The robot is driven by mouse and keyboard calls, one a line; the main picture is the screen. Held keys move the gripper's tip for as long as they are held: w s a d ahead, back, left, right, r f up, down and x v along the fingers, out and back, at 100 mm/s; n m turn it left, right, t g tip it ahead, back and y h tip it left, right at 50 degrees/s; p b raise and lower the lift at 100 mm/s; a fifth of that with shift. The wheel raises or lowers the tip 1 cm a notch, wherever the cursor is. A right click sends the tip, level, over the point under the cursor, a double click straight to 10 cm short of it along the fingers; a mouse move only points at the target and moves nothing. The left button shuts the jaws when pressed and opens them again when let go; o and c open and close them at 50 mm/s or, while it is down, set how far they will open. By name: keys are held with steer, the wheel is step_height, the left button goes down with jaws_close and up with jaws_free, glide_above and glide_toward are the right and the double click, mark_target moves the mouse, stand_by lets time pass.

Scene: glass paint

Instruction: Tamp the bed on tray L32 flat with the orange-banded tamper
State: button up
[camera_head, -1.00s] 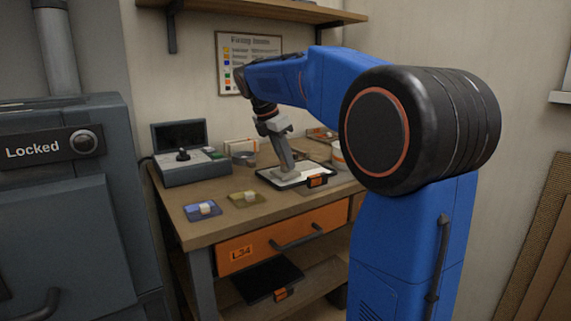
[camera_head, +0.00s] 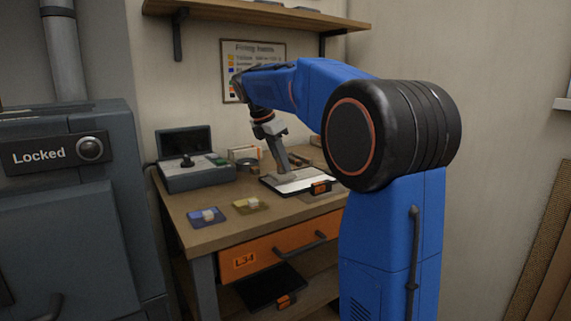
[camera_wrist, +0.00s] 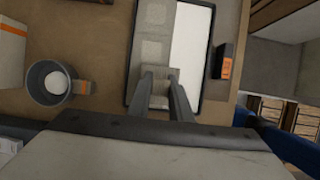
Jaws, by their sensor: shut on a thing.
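A black-rimmed tray (camera_head: 269,185) with an orange tag lies on the workbench and holds a pale bed (camera_head: 298,184); its label is too small to read. My gripper (camera_head: 270,130) is over the tray's left part and is shut on a grey tamper (camera_head: 279,157), held slightly tilted with its foot low at the bed. I cannot tell whether it touches. In the wrist view the fingers (camera_wrist: 162,85) grip the tamper (camera_wrist: 160,86). There, the bed's left part is greyer with square marks, and its right part (camera_wrist: 190,45) is smooth white. No orange band shows on the tamper.
A control box (camera_head: 195,178) stands at the bench's left back. Two small coloured tiles (camera_head: 207,216) with pale blocks lie at the front left. A grey cup (camera_wrist: 48,84) sits left of the tray in the wrist view. Another black tray (camera_head: 262,285) is below the bench.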

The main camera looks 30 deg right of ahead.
steer(key=shift+w, duration=0.6)
steer(key=shift+f, duration=0.2)
steer(key=shift+f, duration=0.65)
steer(key=shift+f, duration=0.35)
stand_by(0.8)
steer(key=shift+r, duration=0.1)
steer(key=shift+r, duration=1)
steer(key=shift+w+d, duration=0.1)
steer(key=shift+d, duration=2.95)
